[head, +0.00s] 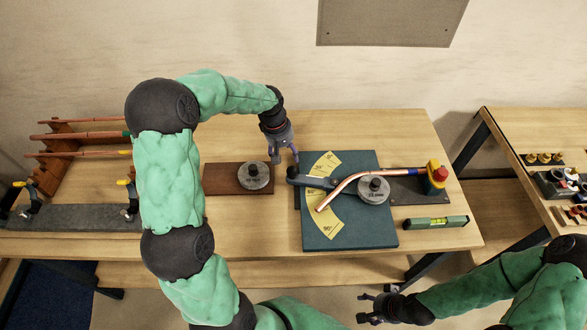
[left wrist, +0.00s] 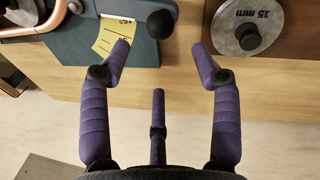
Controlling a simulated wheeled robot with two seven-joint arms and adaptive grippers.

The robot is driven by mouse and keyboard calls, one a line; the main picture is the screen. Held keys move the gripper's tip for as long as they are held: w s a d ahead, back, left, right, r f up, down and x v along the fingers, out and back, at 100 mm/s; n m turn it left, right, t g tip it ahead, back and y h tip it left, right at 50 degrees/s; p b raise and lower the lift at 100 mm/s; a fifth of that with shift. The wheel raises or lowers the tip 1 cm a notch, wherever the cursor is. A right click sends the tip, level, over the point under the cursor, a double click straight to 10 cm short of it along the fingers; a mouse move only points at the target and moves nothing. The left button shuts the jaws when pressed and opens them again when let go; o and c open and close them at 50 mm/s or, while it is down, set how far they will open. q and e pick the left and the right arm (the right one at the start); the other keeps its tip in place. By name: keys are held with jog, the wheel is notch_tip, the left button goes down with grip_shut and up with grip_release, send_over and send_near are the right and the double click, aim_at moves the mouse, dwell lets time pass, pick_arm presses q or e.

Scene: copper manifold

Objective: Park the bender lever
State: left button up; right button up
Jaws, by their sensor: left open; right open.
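The bender lever (head: 318,182) is a dark grey arm reaching left from the bender's round die (head: 373,190) over the teal board (head: 350,235), ending in a dark knob (head: 292,172). A bent copper tube (head: 340,189) lies at the die. My left gripper (head: 283,158) is open and empty, close above and behind the knob. In the left wrist view the knob (left wrist: 160,24) appears just beyond the gap between the open fingers (left wrist: 161,50), with no visible contact. My right gripper (head: 372,308) is open and empty, low in front of the bench.
A brown board with a grey 15 mm disc (head: 254,175) lies left of the bender, near my left gripper. A red emergency button (head: 439,174) and a green level (head: 435,222) are at the right. A tube rack (head: 60,140) stands at the left. A second bench (head: 510,130) stands right.

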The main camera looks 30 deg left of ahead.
aim_at(291, 168)
pick_arm(q)
jog(key=f, duration=0.3)
jog(key=w+f, duration=0.1)
jog(key=f, duration=0.2)
jog(key=d+f, duration=0.1)
jog(key=f, duration=0.3)
jog(key=shift+w+d, duration=0.1)
jog(key=shift+w, duration=0.1)
grip_shut()
